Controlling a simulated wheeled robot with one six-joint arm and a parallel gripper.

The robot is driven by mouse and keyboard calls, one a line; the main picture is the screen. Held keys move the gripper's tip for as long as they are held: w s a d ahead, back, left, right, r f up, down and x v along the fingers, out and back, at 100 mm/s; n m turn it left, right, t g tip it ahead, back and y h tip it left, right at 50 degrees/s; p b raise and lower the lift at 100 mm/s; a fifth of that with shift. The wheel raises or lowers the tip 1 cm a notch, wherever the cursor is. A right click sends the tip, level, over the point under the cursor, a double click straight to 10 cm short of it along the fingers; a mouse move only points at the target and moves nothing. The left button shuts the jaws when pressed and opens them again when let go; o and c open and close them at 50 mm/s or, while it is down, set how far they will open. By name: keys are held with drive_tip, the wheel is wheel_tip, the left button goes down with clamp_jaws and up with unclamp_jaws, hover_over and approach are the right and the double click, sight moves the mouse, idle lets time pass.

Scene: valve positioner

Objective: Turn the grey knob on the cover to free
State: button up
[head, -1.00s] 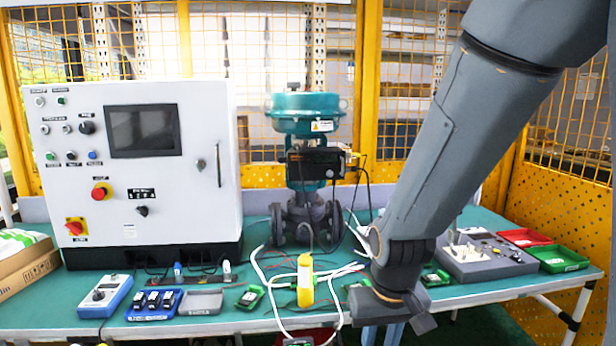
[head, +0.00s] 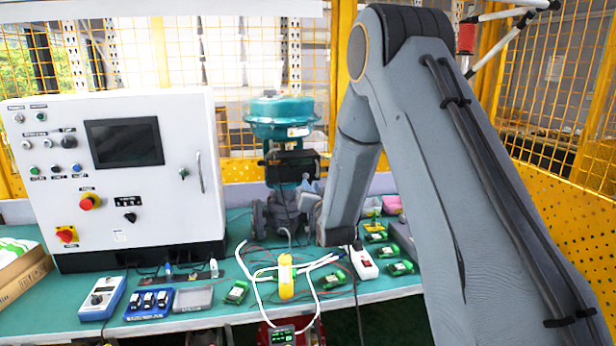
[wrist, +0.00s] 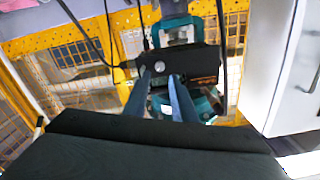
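The black positioner cover (head: 292,168) is mounted on the teal valve (head: 285,118). In the wrist view the cover (wrist: 200,66) appears upside down, with a small round light-grey knob-like part (wrist: 159,67) on its face; I cannot read its position. My gripper (wrist: 161,76) points at the cover. Its two bluish fingers are apart with nothing visible between them, and their tips appear on either side of the round part. I cannot tell whether they touch it. In the head view my gripper (head: 307,190) is beside the cover's lower right, partly hidden by my wrist.
A white control cabinet (head: 130,180) stands left of the valve. The green table (head: 225,278) holds a yellow handheld device (head: 286,276) with white cables, a blue tester (head: 102,298) and several green modules. Dark cables hang beside the cover in the wrist view (wrist: 222,40).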

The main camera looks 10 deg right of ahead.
sight(306, 177)
drive_tip(key=shift+w+p, duration=1.2)
drive_tip(key=shift+w, duration=2.35)
clamp_jaws()
